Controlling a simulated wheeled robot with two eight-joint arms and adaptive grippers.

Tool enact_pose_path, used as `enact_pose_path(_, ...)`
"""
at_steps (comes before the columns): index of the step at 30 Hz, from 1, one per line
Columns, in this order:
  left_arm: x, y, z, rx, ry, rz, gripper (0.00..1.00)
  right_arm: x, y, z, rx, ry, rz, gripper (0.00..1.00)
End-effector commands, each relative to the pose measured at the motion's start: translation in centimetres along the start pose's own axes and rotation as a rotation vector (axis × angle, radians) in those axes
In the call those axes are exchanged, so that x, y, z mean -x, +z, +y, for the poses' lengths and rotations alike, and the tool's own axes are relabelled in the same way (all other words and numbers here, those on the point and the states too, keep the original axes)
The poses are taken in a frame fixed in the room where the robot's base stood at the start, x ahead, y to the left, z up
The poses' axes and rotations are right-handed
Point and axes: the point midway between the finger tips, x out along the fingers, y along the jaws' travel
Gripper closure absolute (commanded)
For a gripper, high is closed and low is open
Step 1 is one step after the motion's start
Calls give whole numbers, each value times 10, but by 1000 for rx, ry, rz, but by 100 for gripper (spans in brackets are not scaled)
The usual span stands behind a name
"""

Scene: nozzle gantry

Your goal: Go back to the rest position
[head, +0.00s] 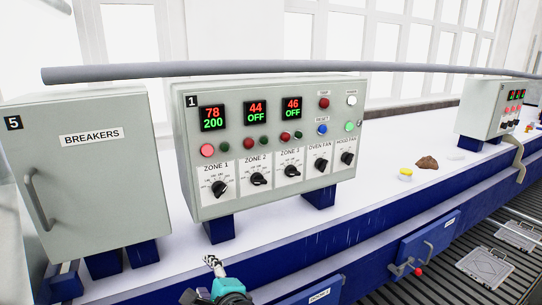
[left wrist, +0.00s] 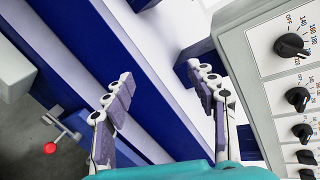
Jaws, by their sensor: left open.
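My left gripper (head: 213,262) is low in the middle of the head view, in front of the control panel marked 1 (head: 270,215). In the left wrist view its two fingers (left wrist: 165,85) are spread apart with nothing between them. The panel has three displays, several lamps and a row of black knobs; it also shows at the right of the left wrist view (left wrist: 265,85). The gripper appears apart from the panel and its knobs. My right gripper is in neither view.
A grey breaker box marked 5 (head: 88,165) with a handle stands at left. A grey rail (head: 250,68) runs above the panel. A blue drawer (head: 425,245) with a red-knobbed lever is at lower right. A second panel (head: 490,110) and a conveyor (head: 470,280) lie further right.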

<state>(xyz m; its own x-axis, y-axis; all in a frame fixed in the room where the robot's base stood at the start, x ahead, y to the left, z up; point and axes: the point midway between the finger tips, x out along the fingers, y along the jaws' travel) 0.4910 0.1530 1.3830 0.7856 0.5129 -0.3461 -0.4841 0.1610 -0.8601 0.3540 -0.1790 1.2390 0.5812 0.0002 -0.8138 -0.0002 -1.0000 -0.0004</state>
Motion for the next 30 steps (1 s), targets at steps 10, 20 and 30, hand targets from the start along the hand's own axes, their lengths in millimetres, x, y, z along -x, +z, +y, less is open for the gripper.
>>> enact_pose_path(10,-37,-17,278,917,552,76,43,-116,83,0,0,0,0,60)
enact_pose_path(20,-25,-52,363,1497,804,77,43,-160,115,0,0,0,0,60)
enact_pose_path(30,-22,-54,362,1531,820,79,43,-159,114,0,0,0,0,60)
